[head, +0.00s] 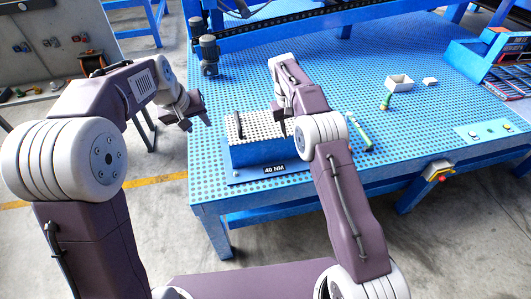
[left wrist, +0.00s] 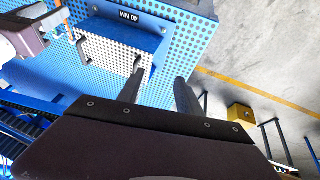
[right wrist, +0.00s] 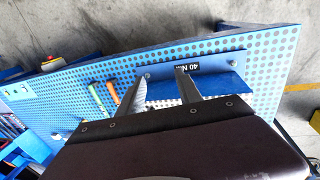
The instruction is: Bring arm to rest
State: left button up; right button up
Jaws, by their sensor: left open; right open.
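The block's plate has a "40 NM" label (head: 274,169).
A green tool (head: 359,132) lies right of the block. A white open box (head: 400,83) and a green-handled item (head: 386,102) are farther right. A dark motor-like unit (head: 208,55) stands at the back left. A grey board (head: 45,50) is at far left.

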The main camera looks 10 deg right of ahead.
pick_arm(q)
jog(key=s+a+f+g+b, duration=0.1)
jog(key=s+f+b, duration=0.3)
jog(key=f+b, duration=0.5)
jog(key=s+a+f+g+b, duration=0.1)
jog(key=s+f+b, duration=0.4)
jog(key=f, duration=0.6)
jog(key=s+a+f+m+g+y+b, duration=0.1)
jog(key=s+f+b, duration=0.4)
jog(key=s+f, duration=0.8)
jog(key=shift+s+a+f+g+b, duration=0.4)
jog(key=shift+a+f, duration=0.3)
jog(key=shift+a, duration=0.2)
pick_arm(e)
jog(key=s+d+f+m+y, duration=0.1)
jog(key=s+f+y, duration=0.1)
jog(key=s+f, duration=2.1)
jog(key=s, duration=0.4)
jog(key=shift+s+f+t+y, duration=0.3)
jog(key=shift+s+f+t, duration=0.1)
